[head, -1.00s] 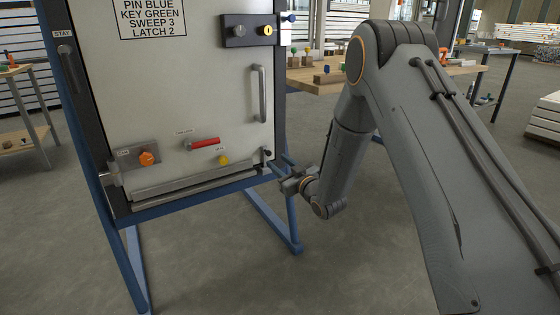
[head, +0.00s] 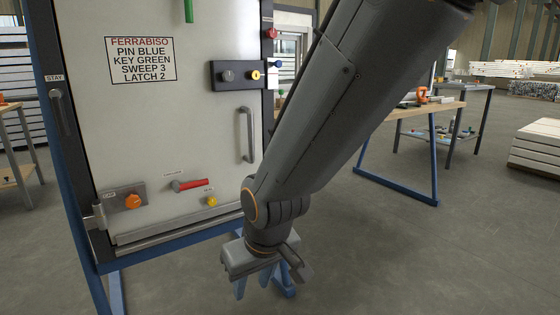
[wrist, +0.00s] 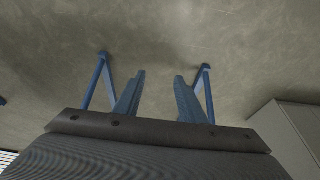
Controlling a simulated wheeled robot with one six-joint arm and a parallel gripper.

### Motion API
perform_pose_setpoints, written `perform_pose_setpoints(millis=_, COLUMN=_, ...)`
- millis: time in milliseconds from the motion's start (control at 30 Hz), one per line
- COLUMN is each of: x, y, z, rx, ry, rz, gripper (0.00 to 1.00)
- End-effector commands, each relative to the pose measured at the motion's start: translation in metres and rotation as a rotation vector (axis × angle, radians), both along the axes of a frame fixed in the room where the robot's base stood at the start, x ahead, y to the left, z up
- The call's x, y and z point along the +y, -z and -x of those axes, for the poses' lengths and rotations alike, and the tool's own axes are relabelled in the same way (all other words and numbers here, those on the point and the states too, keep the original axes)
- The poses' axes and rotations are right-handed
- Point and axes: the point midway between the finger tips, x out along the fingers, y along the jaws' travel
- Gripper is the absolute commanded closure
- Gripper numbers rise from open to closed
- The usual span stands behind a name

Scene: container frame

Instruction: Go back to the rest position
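My gripper (head: 253,284) hangs below my wrist, low in front of the container frame's lower right corner, and points down. In the wrist view my gripper's two blue fingers (wrist: 157,95) stand apart with nothing between them. The grey container door panel (head: 165,120) stands upright to the left of my arm. It carries a sign (head: 141,60), a vertical handle (head: 247,135), an orange knob (head: 133,201), a red-handled lever (head: 190,185) and a yellow knob (head: 212,201). My arm hides the panel's lower right corner.
Blue frame legs (wrist: 93,82) stand near the fingers in the wrist view. A workbench (head: 400,115) stands behind on the right, and a white stack (head: 537,148) at the far right. The floor (head: 420,260) at front right is clear.

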Motion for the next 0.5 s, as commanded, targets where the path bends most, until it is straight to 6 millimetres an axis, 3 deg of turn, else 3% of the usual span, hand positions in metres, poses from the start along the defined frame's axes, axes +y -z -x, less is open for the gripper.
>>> perform_pose_setpoints(millis=33, x=-0.004, y=-0.003, z=0.023, rx=0.041, ry=-0.003, rz=0.014, gripper=0.63)
perform_pose_setpoints(millis=100, x=-0.011, y=-0.005, z=0.049, rx=0.096, ry=-0.004, rz=0.035, gripper=0.63)
perform_pose_setpoints(millis=400, x=-0.040, y=-0.013, z=0.144, rx=0.292, ry=-0.017, rz=0.109, gripper=0.63)
perform_pose_setpoints(millis=500, x=-0.047, y=-0.027, z=0.141, rx=0.295, ry=0.011, rz=0.111, gripper=0.63)
